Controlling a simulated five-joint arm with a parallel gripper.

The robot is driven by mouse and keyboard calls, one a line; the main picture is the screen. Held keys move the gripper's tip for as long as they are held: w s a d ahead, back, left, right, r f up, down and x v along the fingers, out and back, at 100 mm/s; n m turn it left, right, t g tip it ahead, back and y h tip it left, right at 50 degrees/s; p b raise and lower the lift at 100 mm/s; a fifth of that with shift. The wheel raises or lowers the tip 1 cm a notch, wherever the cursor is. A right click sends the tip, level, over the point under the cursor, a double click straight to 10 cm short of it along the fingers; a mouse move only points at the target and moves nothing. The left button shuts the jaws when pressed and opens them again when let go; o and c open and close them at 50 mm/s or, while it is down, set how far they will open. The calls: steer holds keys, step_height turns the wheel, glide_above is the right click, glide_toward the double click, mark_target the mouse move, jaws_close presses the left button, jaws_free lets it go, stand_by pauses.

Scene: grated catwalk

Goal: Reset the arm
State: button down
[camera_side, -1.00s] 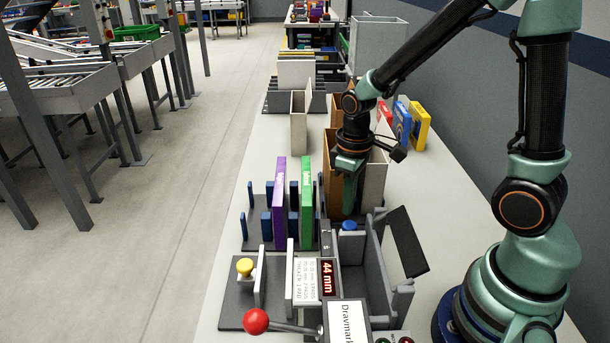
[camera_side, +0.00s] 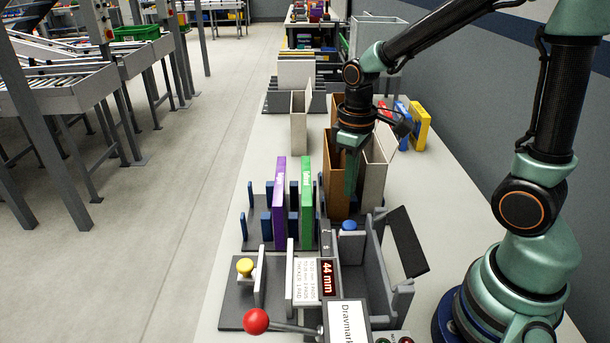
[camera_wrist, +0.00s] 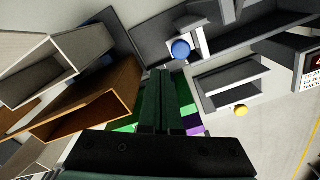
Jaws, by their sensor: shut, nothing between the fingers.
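My gripper (camera_side: 350,178) points down above the work table, near the open-topped brown box (camera_side: 333,180) and the light grey box (camera_side: 373,175). Its green fingers are shut and hold nothing. In the wrist view the fingers (camera_wrist: 166,85) lie side by side, with the brown box (camera_wrist: 95,98) to their left. Part of the brown box is hidden behind my gripper in the side view.
Purple (camera_side: 279,200) and green (camera_side: 307,200) upright slabs stand in a rack left of my gripper. A device with a red "44 mm" display (camera_side: 328,279) and a red-knobbed lever (camera_side: 256,321) is in front. Blue and yellow boxes (camera_side: 420,127) stand behind right.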

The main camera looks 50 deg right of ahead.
steer(key=shift+r, duration=0.55)
steer(key=s+a+r+m+t, duration=0.2)
steer(key=s+r+m+t, duration=0.1)
steer(key=r, duration=0.7)
steer(key=shift+s+t, duration=0.45)
steer(key=shift+t, duration=0.85)
steer(key=n+g, duration=0.3)
steer(key=g, duration=0.3)
glide_toward(350, 225)
steer(key=shift+s+f, duration=0.15)
steer(key=shift+f, duration=2.25)
